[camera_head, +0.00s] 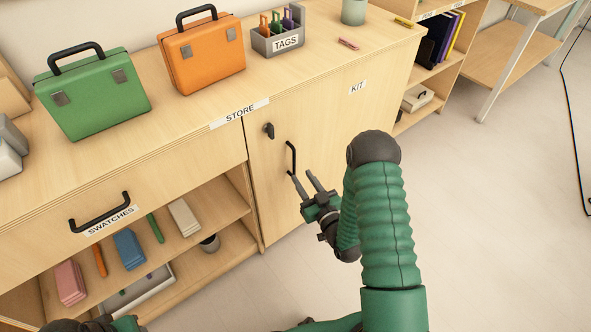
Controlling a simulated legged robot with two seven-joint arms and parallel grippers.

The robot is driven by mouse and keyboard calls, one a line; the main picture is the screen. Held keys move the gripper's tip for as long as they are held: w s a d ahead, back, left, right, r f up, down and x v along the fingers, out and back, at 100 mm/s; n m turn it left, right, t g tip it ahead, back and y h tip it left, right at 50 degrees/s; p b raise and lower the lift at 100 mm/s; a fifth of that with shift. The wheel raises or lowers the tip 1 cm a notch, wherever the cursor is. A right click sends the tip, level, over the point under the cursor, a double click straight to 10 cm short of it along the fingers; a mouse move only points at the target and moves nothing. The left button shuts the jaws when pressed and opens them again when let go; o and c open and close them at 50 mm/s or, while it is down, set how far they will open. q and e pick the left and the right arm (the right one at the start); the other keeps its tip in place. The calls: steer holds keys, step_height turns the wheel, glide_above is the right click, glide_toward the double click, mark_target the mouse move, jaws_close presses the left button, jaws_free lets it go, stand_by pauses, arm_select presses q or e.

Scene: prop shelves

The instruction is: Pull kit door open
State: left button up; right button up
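The kit door (340,125) is a pale wooden panel with a KIT label (358,87), and it looks shut in the cabinet front. Its black vertical bar handle (290,156) is near its left side. A black latch or knob (269,130) is above and left of the handle. My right gripper (301,175) is open and empty, its two fingers apart and pointing at the door. One fingertip overlaps the handle's lower end in the picture; I cannot tell whether they touch. My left gripper is not in view; part of my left arm shows at the bottom left.
Green (92,92) and orange (202,54) cases and a tag holder (280,38) stand on the cabinet top. Left of the door are a drawer with a black handle (99,212) and open shelves. The floor (480,220) at right is clear.

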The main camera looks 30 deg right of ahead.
steer(key=w, duration=0.3)
steer(key=w+b, duration=0.1)
steer(key=w, duration=0.1)
steer(key=shift+w+d, duration=0.35)
steer(key=shift+d, duration=0.05)
jaws_close()
stand_by(0.9)
